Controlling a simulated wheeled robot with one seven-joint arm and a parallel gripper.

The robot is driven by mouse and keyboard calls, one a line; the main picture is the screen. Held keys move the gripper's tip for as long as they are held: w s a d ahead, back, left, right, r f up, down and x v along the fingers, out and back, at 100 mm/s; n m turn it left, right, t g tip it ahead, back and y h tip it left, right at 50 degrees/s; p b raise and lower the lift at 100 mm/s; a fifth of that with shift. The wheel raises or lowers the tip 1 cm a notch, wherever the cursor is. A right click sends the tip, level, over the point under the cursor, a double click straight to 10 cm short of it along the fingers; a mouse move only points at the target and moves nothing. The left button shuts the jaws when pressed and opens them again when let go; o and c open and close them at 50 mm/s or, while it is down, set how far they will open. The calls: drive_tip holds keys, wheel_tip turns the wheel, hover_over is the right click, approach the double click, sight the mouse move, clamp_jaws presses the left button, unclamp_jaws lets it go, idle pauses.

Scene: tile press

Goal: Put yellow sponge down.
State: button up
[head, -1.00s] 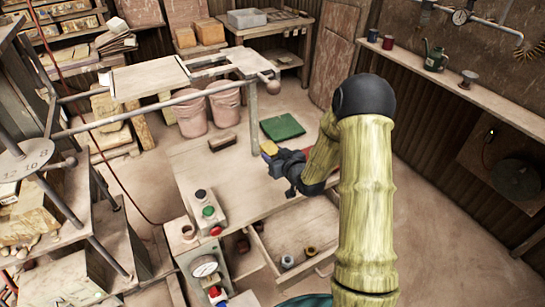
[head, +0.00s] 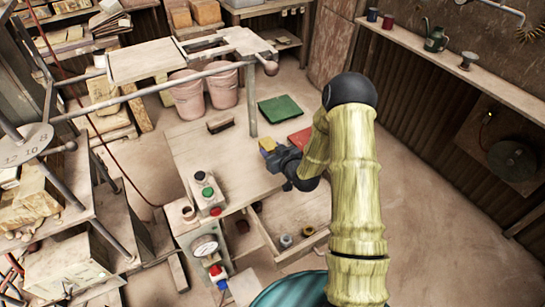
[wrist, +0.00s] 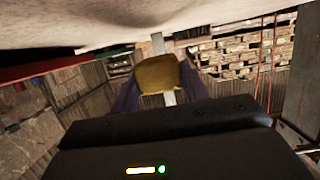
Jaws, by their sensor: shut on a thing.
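The yellow sponge (head: 267,144) is held at the tip of my gripper (head: 270,151), over the right part of the wooden table (head: 215,155) in the head view. In the wrist view the sponge (wrist: 158,73) sits between the two dark fingers of my gripper (wrist: 159,92), which are shut on it. A pale surface fills the top of the wrist view, close to the sponge. I cannot tell whether the sponge touches the tabletop.
A green pad (head: 280,110) and a red pad (head: 300,137) lie beyond my gripper. A brush (head: 220,124) lies at the table's far edge. An open drawer (head: 268,232) holds small pots. The table's middle is clear.

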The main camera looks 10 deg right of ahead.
drive_tip(key=shift+d+f, duration=0.1)
drive_tip(key=shift+f, duration=1.7)
drive_tip(key=shift+f, duration=0.2)
drive_tip(key=o, duration=0.9)
drive_tip(key=shift+r, duration=0.15)
drive_tip(key=shift+r, duration=0.1)
drive_tip(key=b+v, duration=0.1)
drive_tip(key=v, duration=1.1)
drive_tip(key=shift+b, duration=0.4)
